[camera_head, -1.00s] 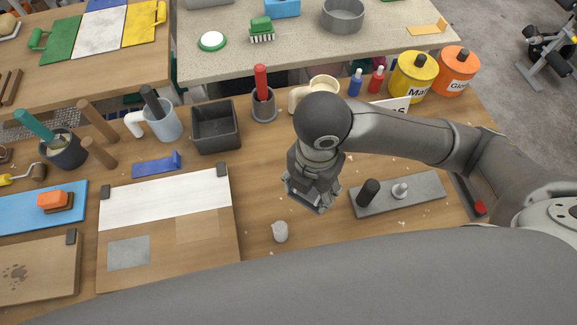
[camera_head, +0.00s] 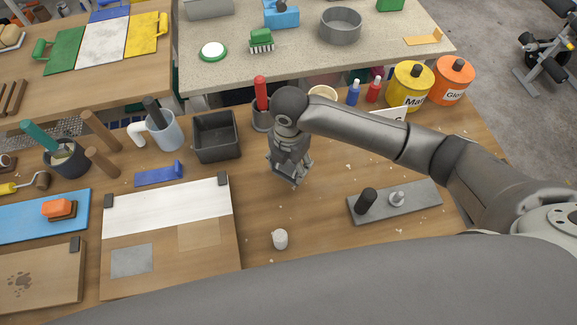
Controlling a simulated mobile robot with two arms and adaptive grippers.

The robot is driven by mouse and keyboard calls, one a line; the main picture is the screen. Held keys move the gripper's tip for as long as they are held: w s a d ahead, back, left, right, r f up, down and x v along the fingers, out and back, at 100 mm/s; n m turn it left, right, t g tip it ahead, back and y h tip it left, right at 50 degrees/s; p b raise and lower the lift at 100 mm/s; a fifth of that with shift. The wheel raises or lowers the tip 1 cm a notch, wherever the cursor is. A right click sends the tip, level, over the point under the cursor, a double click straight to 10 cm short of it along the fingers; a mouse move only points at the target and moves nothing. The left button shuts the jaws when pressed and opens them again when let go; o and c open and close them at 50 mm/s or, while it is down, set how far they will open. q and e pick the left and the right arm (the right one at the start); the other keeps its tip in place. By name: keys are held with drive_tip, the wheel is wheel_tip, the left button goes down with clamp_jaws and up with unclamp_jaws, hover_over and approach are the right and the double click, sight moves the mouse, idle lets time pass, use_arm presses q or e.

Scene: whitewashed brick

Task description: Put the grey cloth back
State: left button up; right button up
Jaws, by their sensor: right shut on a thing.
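My right gripper (camera_head: 287,179) hangs over the table right of the black square tub, fingers pointing down. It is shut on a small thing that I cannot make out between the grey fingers. A flat grey square (camera_head: 132,261), which may be the grey cloth or only a patch, lies on the lower left part of the wooden board (camera_head: 218,263). A paler tan square (camera_head: 198,235) is beside it. A white strip (camera_head: 165,207) covers the board's upper part. My left gripper is not in view.
The black tub (camera_head: 216,137), a red-handled tool in a grey pot (camera_head: 262,116) and a cream mug (camera_head: 322,93) stand behind the gripper. A small whitish piece (camera_head: 280,239) stands in front. A grey plate (camera_head: 394,202) with two knobs lies right. Bare table surrounds the gripper.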

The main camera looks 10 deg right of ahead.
sight(288, 170)
drive_tip(key=shift+w+f, duration=0.3)
drive_tip(key=shift+f, duration=0.1)
wheel_tip(288, 170, down, 2)
drive_tip(key=shift+f+p, duration=0.1)
drive_tip(key=shift+p, duration=0.5)
drive_tip(key=shift+w+f, duration=0.1)
drive_tip(key=shift+f, duration=0.45)
drive_tip(key=shift+f, duration=0.2)
drive_tip(key=o, duration=0.9)
